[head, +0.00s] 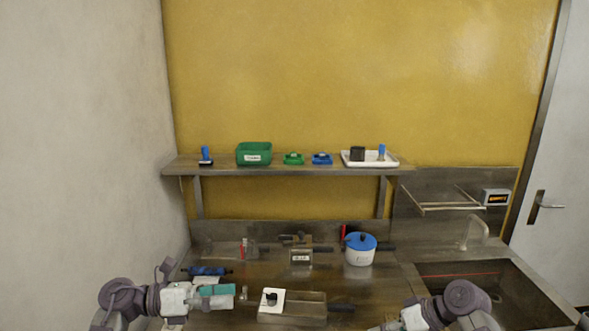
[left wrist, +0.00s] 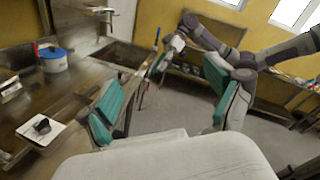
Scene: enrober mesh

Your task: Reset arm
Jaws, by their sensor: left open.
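My left gripper (head: 238,292) reaches in from the lower left of the head view, low over the left part of the steel worktop. In the left wrist view its two teal-padded fingers (left wrist: 162,98) stand wide apart with nothing between them. My right arm comes in at the bottom right of the head view. Its gripper (head: 388,326) is at the lower picture edge and mostly cut off. In the left wrist view the right arm shows beyond the fingers, its gripper (left wrist: 168,52) small and unclear.
A white plate with a dark knob (head: 271,298) lies on a steel box (head: 305,309) just right of my left gripper. A blue-lidded white pot (head: 359,250) stands further back. A sink (head: 480,283) is at the right. A shelf (head: 290,171) holds a green bin (head: 254,150) and a white tray (head: 356,162).

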